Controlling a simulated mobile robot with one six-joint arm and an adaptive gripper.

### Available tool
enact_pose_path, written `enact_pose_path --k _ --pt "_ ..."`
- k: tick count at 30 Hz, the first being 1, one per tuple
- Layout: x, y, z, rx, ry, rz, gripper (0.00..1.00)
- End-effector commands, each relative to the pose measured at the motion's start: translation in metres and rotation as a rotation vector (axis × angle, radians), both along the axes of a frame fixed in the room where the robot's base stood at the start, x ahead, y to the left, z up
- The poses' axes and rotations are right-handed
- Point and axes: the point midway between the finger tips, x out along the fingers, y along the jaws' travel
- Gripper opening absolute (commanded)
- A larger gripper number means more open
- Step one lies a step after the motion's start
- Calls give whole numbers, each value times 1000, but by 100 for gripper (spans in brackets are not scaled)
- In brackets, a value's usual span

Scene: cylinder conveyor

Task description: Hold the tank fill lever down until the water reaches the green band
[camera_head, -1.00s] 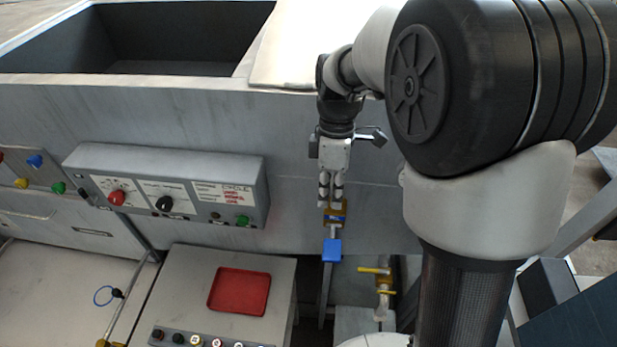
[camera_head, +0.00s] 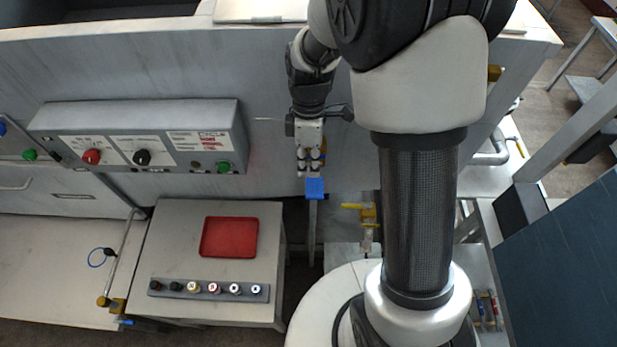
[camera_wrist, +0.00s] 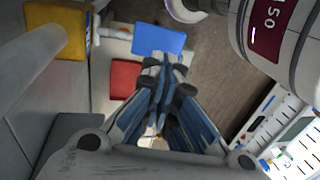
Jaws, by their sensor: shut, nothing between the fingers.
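The lever has a flat blue handle (camera_head: 315,188) and sticks out from the grey machine's front. In the wrist view the blue handle (camera_wrist: 160,38) lies just beyond my fingertips, with a pale rod running left to a yellow block (camera_wrist: 70,28). My gripper (camera_head: 310,173) is shut and empty, pointing down right at the blue handle's inner end. In the wrist view my gripper (camera_wrist: 165,66) has its fingers together and overlaps the handle's lower edge. I cannot tell whether they touch. No water level or green band can be made out.
A control panel (camera_head: 140,120) with red, black and green knobs is left of my gripper. Below it a small table (camera_head: 170,240) holds a red tray (camera_head: 229,237) and a row of small knobs. A yellow-handled valve (camera_head: 366,212) sits right of the lever, close by.

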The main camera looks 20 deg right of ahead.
Motion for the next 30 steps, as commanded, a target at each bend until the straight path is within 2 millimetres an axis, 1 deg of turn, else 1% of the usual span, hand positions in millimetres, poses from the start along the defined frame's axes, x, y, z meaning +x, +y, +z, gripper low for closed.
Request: enact_pose_path --k 1,3,6,9,13,23,30 --pt "-3 1 -10 0 4 0 0" --pt "-5 1 -20 0 4 0 0" --pt "-7 2 -32 0 3 0 0" --pt "-8 3 -39 -1 1 0 0" --pt "-9 3 -43 -1 0 0 0" --pt "-9 3 -43 -1 -3 0 0" --pt "-12 4 -49 -15 -47 0 0"
